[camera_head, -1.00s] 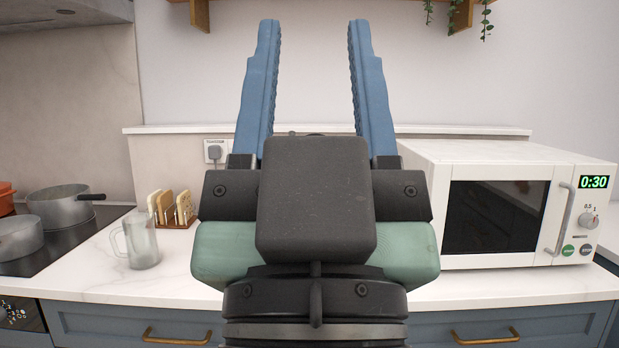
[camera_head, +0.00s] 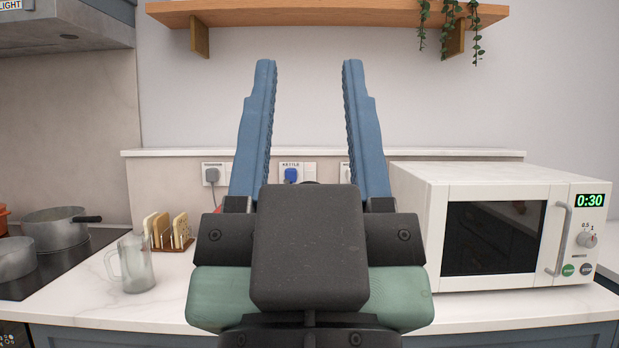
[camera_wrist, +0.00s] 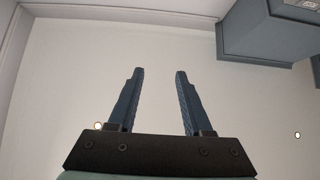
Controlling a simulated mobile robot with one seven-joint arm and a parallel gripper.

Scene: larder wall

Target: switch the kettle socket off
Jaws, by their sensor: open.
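The kettle socket (camera_head: 298,172) is a white double plate on the back wall, labelled KETTLE. It shows between my fingers in the head view, with a blue plug (camera_head: 290,175) in its left part. Its switch position is too small to tell. My gripper (camera_head: 308,70) is open and empty, with its blue fingers pointing up in front of the wall. The lower part of the socket's surroundings is hidden behind my gripper.
Another socket (camera_head: 213,174) with a grey plug is at the left; a third (camera_head: 344,172) is partly hidden by my right finger. A microwave (camera_head: 500,225) stands right. A glass jug (camera_head: 133,262), toast rack (camera_head: 168,232) and pots (camera_head: 55,228) stand left. A shelf (camera_head: 320,14) is above.

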